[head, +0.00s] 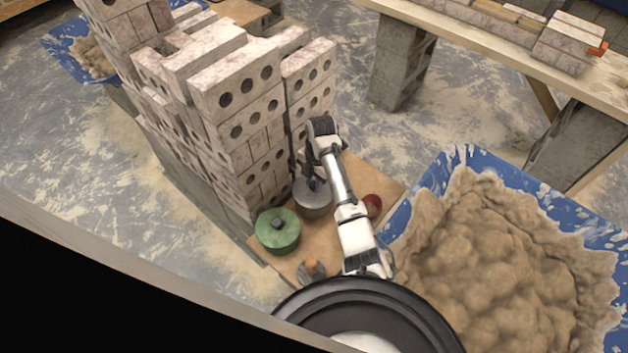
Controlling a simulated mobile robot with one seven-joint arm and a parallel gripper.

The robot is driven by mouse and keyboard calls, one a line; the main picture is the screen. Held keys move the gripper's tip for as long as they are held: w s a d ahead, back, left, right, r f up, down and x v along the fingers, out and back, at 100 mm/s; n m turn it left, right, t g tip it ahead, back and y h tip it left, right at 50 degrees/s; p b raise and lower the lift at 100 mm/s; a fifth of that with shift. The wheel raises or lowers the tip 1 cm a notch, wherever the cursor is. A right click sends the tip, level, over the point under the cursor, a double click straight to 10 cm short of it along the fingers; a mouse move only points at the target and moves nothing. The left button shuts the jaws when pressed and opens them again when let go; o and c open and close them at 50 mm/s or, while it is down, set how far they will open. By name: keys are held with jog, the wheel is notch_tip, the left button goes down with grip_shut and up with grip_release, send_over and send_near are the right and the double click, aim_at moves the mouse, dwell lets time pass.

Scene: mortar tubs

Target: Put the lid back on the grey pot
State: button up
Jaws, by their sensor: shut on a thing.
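The grey pot (314,208) stands on a tan board, close to the brick stack. My gripper (315,184) points down over the pot's middle and is shut. It appears to be shut on the knob of the grey lid (304,190), which is over the pot's mouth. The knob is hidden by the fingers. I cannot tell whether the lid touches the rim all round or is slightly above it.
A green pot (278,237) with a dark knob stands at the left. A grey disc with an orange knob (311,270) lies nearer me. A red round thing (373,205) is partly behind my arm. The brick stack (238,110) rises close behind; a blue mortar tub (424,187) is right.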

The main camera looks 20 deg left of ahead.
dwell(0.3)
jog(key=o, duration=1.5)
jog(key=shift+r+p, duration=3.2)
jog(key=shift+r, duration=0.35)
grip_shut()
